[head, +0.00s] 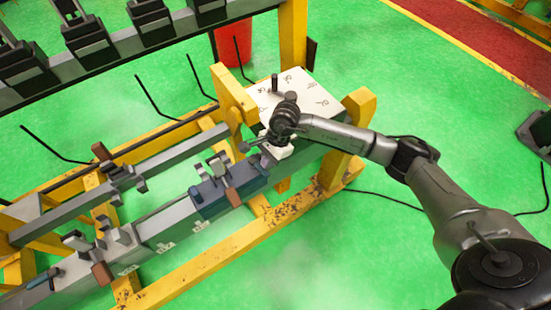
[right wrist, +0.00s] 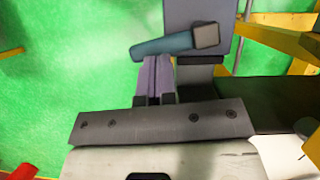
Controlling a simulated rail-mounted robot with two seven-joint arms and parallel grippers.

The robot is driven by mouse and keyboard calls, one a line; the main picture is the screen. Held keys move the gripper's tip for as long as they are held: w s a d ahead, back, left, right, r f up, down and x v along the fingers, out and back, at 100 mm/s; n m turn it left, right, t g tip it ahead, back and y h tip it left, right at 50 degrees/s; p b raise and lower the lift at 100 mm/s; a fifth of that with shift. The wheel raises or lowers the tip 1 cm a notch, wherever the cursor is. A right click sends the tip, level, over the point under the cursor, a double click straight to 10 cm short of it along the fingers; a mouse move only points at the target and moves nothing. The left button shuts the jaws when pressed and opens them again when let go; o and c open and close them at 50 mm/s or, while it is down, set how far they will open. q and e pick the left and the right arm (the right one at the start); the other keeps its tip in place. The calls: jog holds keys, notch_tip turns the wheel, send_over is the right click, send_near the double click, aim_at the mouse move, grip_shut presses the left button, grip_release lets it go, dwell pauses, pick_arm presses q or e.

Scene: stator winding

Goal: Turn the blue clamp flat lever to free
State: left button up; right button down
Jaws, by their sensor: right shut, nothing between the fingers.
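The blue clamp (head: 210,199) is a dark blue block on the grey beam in the head view, with grey jaws on top. A flat teal-blue lever (right wrist: 163,47) with a grey block at one end shows in the right wrist view, lying nearly across the picture. I cannot pick the lever out clearly in the head view. My right gripper (head: 254,144) is just beyond the clamp at its upper right. Its fingers (right wrist: 154,75) are shut and empty, with their tips close to the lever. I cannot tell whether they touch it. My left gripper is not in view.
A yellow frame (head: 213,264) carries the beam. More grey clamps (head: 113,237) with brown pieces sit along the beam to the left. A red bin (head: 233,47) stands behind.

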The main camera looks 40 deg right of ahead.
jog(key=shift+s+a, duration=0.1)
jog(key=shift+a, duration=0.1)
dwell(0.4)
dwell(0.3)
jog(key=p+v, duration=0.3)
jog(key=v, duration=0.7)
jog(key=shift+s+p, duration=0.25)
jog(key=shift+p, duration=0.15)
